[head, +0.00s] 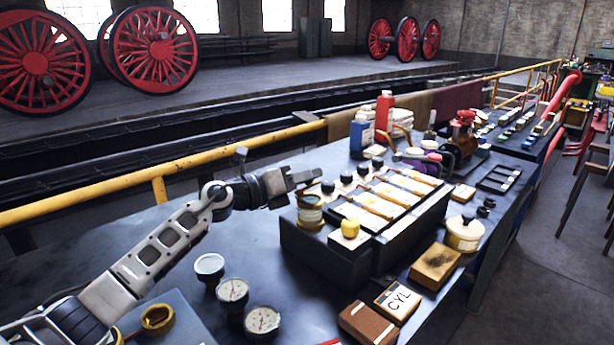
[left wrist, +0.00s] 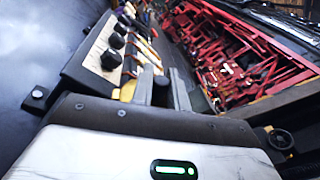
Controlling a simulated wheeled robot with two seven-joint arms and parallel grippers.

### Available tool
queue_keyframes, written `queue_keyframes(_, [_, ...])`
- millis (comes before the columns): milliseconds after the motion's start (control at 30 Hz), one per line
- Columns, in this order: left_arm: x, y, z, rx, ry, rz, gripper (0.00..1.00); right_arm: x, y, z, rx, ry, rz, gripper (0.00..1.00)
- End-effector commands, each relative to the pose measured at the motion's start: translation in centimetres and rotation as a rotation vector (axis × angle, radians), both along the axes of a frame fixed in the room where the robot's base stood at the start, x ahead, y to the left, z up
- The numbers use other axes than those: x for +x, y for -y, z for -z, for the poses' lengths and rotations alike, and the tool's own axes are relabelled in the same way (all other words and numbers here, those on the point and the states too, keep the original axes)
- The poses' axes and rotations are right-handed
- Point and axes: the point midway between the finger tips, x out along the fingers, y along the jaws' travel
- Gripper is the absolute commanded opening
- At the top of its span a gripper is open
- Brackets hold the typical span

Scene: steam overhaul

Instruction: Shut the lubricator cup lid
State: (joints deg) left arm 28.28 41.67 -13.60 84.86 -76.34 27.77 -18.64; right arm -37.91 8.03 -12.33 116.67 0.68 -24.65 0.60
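The lubricator (head: 330,255) is a long dark box on the bench, with a row of cream panels and black knobs on top. A brass-coloured cup (head: 311,212) stands at its near left end; I cannot tell clearly how its lid sits. My left gripper (head: 305,177) is just above and behind this cup, pointing right. In the left wrist view its two grey fingers (left wrist: 163,88) are apart, with a small dark round piece between them; I cannot tell whether they touch it. The box with its knobs (left wrist: 97,55) also shows there. My right gripper is out of view.
Three gauges (head: 233,291) stand on the bench left of the box. A yellow-topped block (head: 349,228), a cream pot (head: 463,233) and a CYL box (head: 397,301) are close by. Bottles (head: 384,112) stand behind. A yellow rail (head: 90,200) runs along the back.

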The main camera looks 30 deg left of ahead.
Motion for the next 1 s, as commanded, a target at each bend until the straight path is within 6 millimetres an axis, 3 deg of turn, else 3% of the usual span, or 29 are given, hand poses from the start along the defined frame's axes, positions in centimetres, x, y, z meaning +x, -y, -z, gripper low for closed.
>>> queue_keyframes(433, [-0.1,0.4,0.1,0.079,0.029,0.000,0.00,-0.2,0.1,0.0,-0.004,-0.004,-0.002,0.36])
queue_keyframes(1000, [-0.7,1.9,1.4,0.472,0.166,0.001,0.00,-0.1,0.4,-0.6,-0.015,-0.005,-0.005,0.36])
